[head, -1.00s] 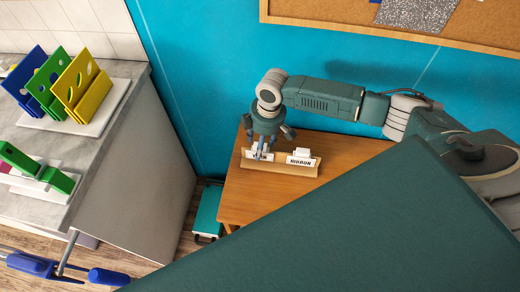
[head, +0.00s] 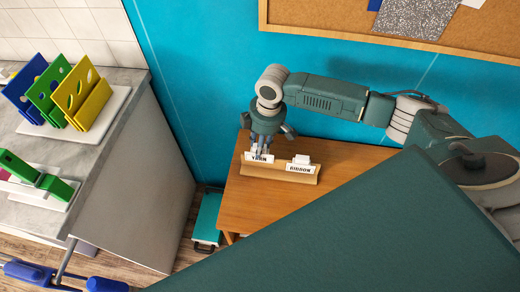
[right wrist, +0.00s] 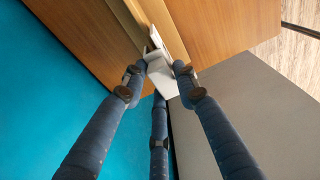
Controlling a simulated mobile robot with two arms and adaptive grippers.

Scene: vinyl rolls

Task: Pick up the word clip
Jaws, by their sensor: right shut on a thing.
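The word clip reading YARN (head: 259,157) is a white piece with a black-lettered label, at the left end of the wooden strip (head: 277,174) on the brown table. My right gripper (head: 262,146) is over it, shut on it from above. In the right wrist view, the white clip (right wrist: 160,76) is between the fingertips (right wrist: 158,70). I cannot tell whether it is clear of the strip. A second clip reading RIBBON (head: 300,168) stands on the strip's right part, apart from the gripper.
The wooden table (head: 250,208) is bare in front of the strip. A teal wall (head: 200,70) is close behind. A grey counter (head: 100,140) at left bears colourful holders (head: 80,97) and a green tool (head: 35,175). A teal case (head: 207,219) stands on the floor.

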